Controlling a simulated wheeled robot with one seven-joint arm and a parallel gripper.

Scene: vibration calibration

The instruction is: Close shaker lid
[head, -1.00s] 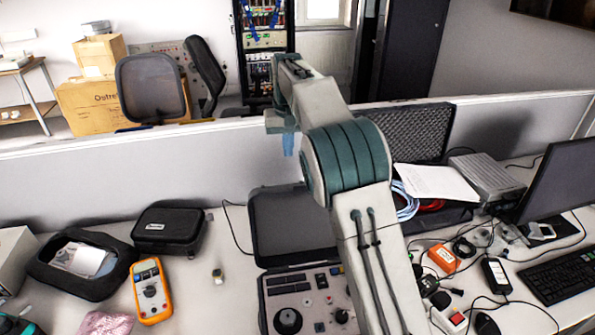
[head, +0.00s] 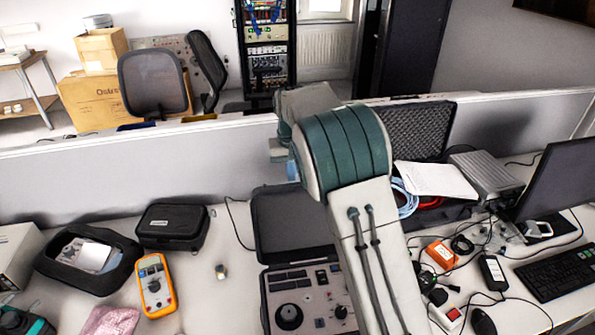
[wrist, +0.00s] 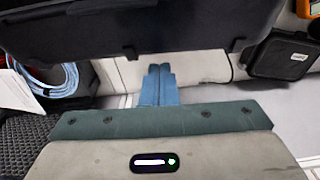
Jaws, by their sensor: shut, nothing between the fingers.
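The shaker is a black case with a control panel (head: 288,284) full of knobs and buttons, on the desk. Its black lid (head: 285,222) stands open at the back; my arm covers its right part. In the wrist view the lid (wrist: 130,28) fills the top as a dark slab with small latch parts on its lower edge. My gripper (wrist: 158,86) has its blue fingers together and empty, close to that edge; contact cannot be judged. In the head view a bit of the gripper (head: 293,170) shows just above the lid, mostly hidden by my arm.
A grey partition (head: 100,180) runs behind the desk. A black pouch (head: 172,226), an open black bag (head: 45,268) and an orange multimeter (head: 154,286) lie left. A foam-lined case (head: 413,128), grey box (head: 487,172), cables and monitor (head: 560,180) stand right.

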